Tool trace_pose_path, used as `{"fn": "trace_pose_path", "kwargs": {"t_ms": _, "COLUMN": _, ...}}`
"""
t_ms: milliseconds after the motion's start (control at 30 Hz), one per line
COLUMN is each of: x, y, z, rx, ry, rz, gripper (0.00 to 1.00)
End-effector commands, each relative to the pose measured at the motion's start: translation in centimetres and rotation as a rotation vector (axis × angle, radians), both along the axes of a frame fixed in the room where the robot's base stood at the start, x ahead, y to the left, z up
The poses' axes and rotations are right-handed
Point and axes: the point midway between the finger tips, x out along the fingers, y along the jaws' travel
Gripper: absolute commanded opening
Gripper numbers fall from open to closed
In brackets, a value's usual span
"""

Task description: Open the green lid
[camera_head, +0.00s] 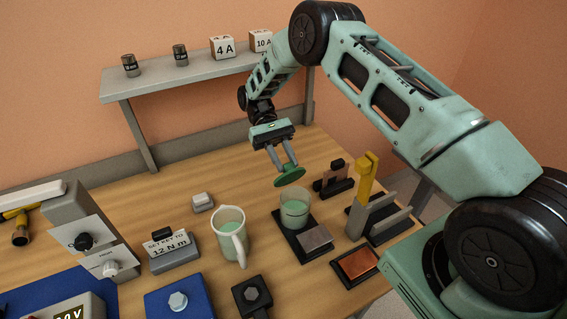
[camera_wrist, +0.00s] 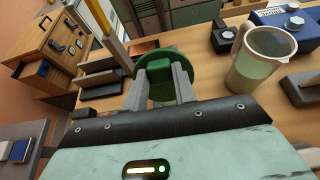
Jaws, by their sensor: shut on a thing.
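The green lid (camera_head: 289,175) is a round disc with a block-shaped knob. My gripper (camera_head: 278,160) is shut on the lid's knob and holds the lid, tilted, in the air above and behind the clear glass jar. In the wrist view the lid (camera_wrist: 182,66) shows between the fingertips of my gripper (camera_wrist: 159,77). The glass jar (camera_head: 295,212) stands upright on a dark base, with its top open and pale green contents inside. The lid is apart from the jar. In the wrist view the jar cannot be made out.
A clear jug (camera_head: 231,240) with green liquid stands left of the jar. A yellow lever (camera_head: 364,180) rises to the right of it. A grey plate (camera_head: 316,237) and a copper plate (camera_head: 358,263) lie in front. A grey shelf (camera_head: 180,77) stands behind; wood is bare left of the lid.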

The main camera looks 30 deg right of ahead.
Motion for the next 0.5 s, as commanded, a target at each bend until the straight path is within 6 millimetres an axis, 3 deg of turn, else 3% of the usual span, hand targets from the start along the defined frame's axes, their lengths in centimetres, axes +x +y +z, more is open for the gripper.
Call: {"fn": "trace_pose_path", "kwargs": {"t_ms": 500, "x": -0.19, "y": -0.01, "z": -0.2, "rx": -0.001, "ry": 0.083, "rz": 0.0, "gripper": 0.0}}
